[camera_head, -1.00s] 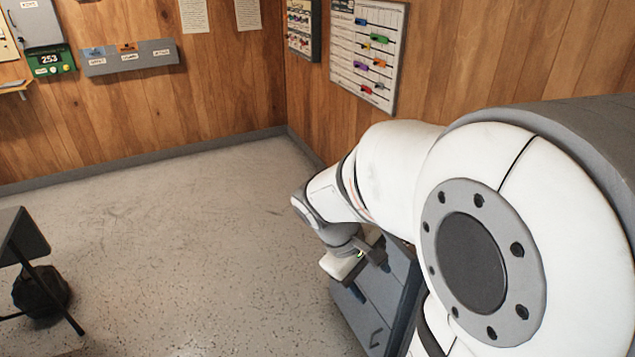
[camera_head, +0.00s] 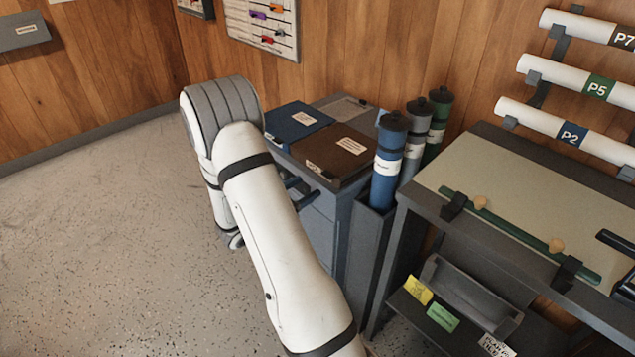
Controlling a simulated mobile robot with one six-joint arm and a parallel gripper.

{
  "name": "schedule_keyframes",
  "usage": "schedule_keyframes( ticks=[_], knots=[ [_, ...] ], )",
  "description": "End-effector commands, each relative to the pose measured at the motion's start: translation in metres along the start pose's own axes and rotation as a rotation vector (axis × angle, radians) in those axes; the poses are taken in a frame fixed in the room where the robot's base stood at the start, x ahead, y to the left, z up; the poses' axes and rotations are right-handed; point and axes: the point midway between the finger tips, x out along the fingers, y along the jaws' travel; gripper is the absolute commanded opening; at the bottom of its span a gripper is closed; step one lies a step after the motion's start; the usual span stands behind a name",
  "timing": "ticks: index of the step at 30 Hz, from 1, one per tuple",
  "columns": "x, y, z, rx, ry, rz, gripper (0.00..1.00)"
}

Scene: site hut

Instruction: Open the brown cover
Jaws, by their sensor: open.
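The brown cover (camera_head: 350,143) lies flat and looks closed on top of a grey-blue cabinet (camera_head: 319,232). It has a white label and is at the front right of the top. A blue cover (camera_head: 288,125) with a label is to its left, and a grey cover (camera_head: 352,107) is behind it. My arm comes up from the bottom and bends at the cabinet's left side. The arm also hides part of the cabinet's front.
Blue, grey and green tubes (camera_head: 388,165) stand upright in a holder right of the brown cover. A drafting table (camera_head: 480,161) with a green bar stands further right. Rolled plans (camera_head: 570,77) hang on the wall. The floor (camera_head: 90,250) at left is clear.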

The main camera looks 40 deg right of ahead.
Motion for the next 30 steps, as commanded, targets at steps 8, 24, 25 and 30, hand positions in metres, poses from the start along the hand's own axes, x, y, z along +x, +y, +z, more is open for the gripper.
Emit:
schedule_keyframes(
  ticks=[8,24,25,30],
  knots=[
    [0.046,-0.002,0.001,0.003,0.001,-0.007,0.58],
    [0.07,-0.002,0.001,0.003,0.002,-0.005,0.57],
    [0.07,-0.002,0.001,0.003,0.002,-0.005,0.54],
    [0.07,-0.002,0.001,0.003,0.002,-0.005,0.4]
  ],
)
